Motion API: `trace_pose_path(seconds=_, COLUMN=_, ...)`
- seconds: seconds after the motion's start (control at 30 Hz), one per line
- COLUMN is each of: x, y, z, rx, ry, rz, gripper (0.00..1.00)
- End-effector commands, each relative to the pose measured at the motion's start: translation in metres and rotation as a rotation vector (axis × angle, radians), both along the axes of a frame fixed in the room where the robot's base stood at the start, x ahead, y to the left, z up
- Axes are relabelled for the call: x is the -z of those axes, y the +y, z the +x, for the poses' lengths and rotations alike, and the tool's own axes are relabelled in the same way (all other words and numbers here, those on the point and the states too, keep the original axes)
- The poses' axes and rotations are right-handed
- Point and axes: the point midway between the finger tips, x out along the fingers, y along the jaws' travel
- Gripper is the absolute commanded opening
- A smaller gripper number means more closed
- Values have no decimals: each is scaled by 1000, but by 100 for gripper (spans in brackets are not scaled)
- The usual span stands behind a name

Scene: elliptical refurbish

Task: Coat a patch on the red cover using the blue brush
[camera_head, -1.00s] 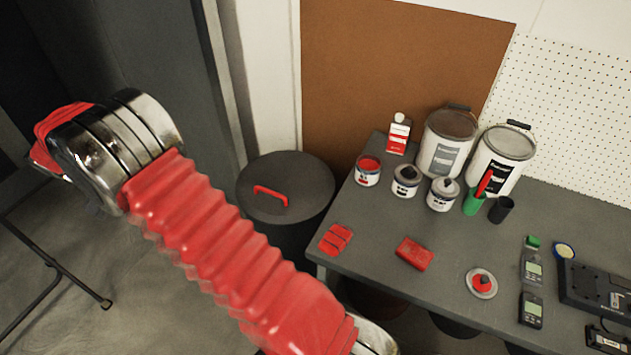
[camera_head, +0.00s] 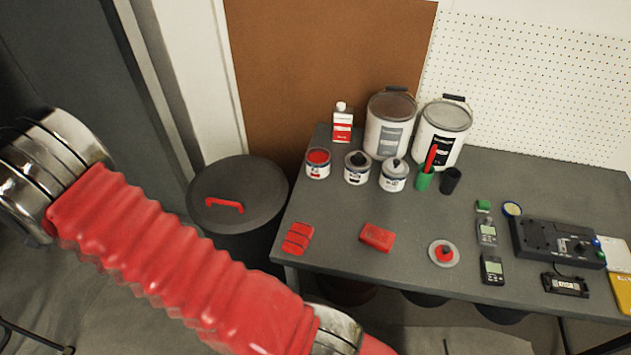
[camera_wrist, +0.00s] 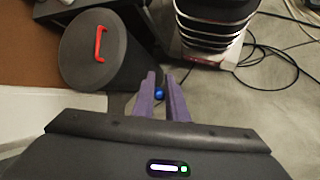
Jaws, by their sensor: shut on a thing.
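My gripper (camera_wrist: 161,77) shows in the wrist view, with two purple fingers close together. A small round blue thing (camera_wrist: 160,93), which looks like part of the blue brush, sits between the fingers. The brush's bristles and the rest of it are hidden. The gripper is out of sight in the head view, where my arm in its ribbed red sleeve crosses the lower left. I cannot make out a thing that is clearly the red cover in either view.
A grey workbench (camera_head: 345,258) holds an open tin of red paint (camera_head: 318,162), other tins, two large buckets, red blocks and meters. A round dark bin with a red-handled lid (camera_head: 255,192) stands left of it. Black cables (camera_wrist: 262,88) lie on the floor in the wrist view.

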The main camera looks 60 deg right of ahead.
Motion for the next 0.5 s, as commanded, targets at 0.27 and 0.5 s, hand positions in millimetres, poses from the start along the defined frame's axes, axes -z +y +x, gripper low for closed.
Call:
trace_pose_path(seconds=0.27, x=-14, y=-86, z=-31, rx=59, ry=10, rz=-3, gripper=0)
trace_pose_path(seconds=0.5, x=-26, y=-162, z=-76, rx=109, ry=24, rz=-4, gripper=0)
